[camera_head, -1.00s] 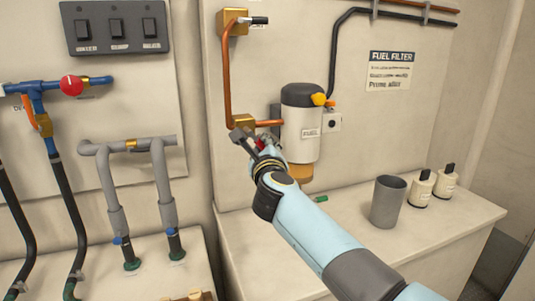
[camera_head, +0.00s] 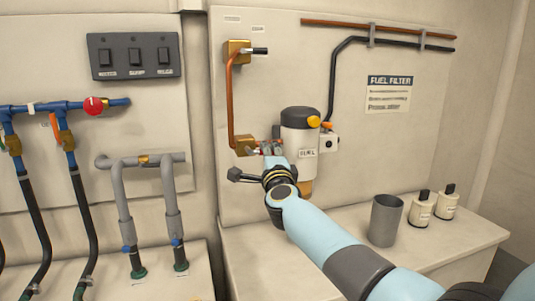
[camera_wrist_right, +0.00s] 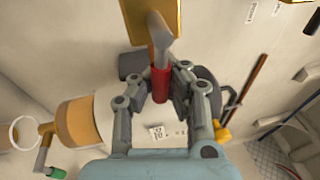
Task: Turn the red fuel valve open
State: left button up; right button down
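The red fuel valve has a brass body (camera_head: 245,145) low on the copper pipe, left of the fuel filter. In the right wrist view, a grey lever with a red sleeve (camera_wrist_right: 160,84) sticks out from the brass body (camera_wrist_right: 166,14). My right gripper (camera_wrist_right: 161,80) has its two fingers on either side of the red sleeve, drawn in close against it. In the head view, my right gripper (camera_head: 268,148) is at the valve and hides most of the lever. My left gripper is not in view.
The fuel filter (camera_head: 299,132) stands close to the right of the gripper. A grey cup (camera_head: 385,220) and two small bottles (camera_head: 421,208) stand on the counter (camera_head: 465,240). A different red knob (camera_head: 94,106) is on the blue pipe at left.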

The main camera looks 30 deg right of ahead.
jog(key=shift+s+f+n, duration=0.1)
jog(key=shift+f+n, duration=0.1)
jog(key=shift+n, duration=0.3)
jog(key=c, duration=1.3)
grip_release()
jog(key=shift+s+a+r, duration=0.2)
jog(key=shift+s+r, duration=0.15)
jog(key=shift+r, duration=0.05)
jog(key=shift+o, duration=0.2)
jog(key=shift+w+d, duration=0.1)
jog(key=shift+w, duration=0.1)
jog(key=v, duration=1.2)
jog(key=shift+c, duration=0.3)
